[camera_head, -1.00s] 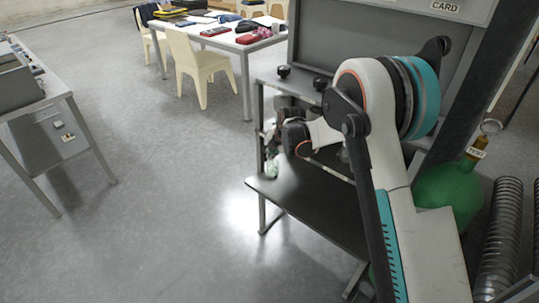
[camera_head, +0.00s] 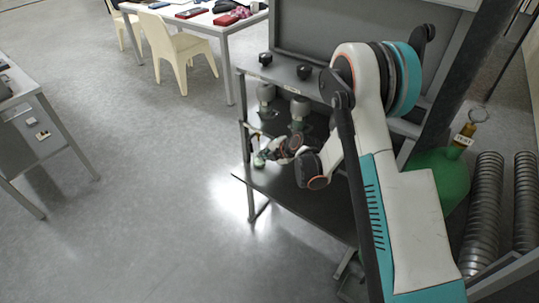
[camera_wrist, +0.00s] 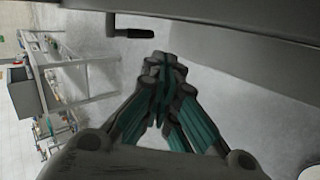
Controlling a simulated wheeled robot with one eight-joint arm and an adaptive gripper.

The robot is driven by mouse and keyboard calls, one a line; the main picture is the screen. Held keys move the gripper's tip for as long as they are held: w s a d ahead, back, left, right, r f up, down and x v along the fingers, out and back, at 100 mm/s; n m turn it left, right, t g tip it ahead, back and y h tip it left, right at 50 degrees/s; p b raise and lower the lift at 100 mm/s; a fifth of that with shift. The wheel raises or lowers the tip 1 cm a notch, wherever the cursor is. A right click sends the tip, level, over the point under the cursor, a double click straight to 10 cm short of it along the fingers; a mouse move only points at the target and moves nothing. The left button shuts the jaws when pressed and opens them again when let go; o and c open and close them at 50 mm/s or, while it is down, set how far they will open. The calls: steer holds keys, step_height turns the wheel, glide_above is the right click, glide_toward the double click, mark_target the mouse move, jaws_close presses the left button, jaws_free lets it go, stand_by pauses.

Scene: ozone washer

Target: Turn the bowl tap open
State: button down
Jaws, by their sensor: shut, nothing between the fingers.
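My gripper (camera_head: 260,158) is by the left end of the bench's lower shelf in the head view, beside the front-left leg. In the wrist view my gripper (camera_wrist: 162,62) has its fingers together, with nothing between them. A black handle on a grey metal arm (camera_wrist: 130,32) is just beyond the fingertips and to their left, apart from them. I cannot tell whether it is the bowl tap. Two black knobs, a left one (camera_head: 265,58) and a right one (camera_head: 304,72), are on the bench's upper ledge. No bowl is clearly seen.
Two grey jars (camera_head: 266,92) hang or stand under the ledge. The dark lower shelf (camera_head: 310,205) is mostly bare. A green gas cylinder (camera_head: 440,175) and ribbed hoses (camera_head: 482,215) are at right. A chair (camera_head: 175,48) and tables stand at left; the floor between is clear.

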steer(key=w+a+f+b, duration=0.2)
steer(key=w+a+f, duration=0.1)
steer(key=w+a, duration=0.1)
steer(key=shift+w+a, duration=0.2)
steer(key=shift+w, duration=0.35)
steer(key=shift+w+a+f+b, duration=0.3)
steer(key=shift+w+a+b, duration=0.15)
steer(key=shift+b, duration=0.2)
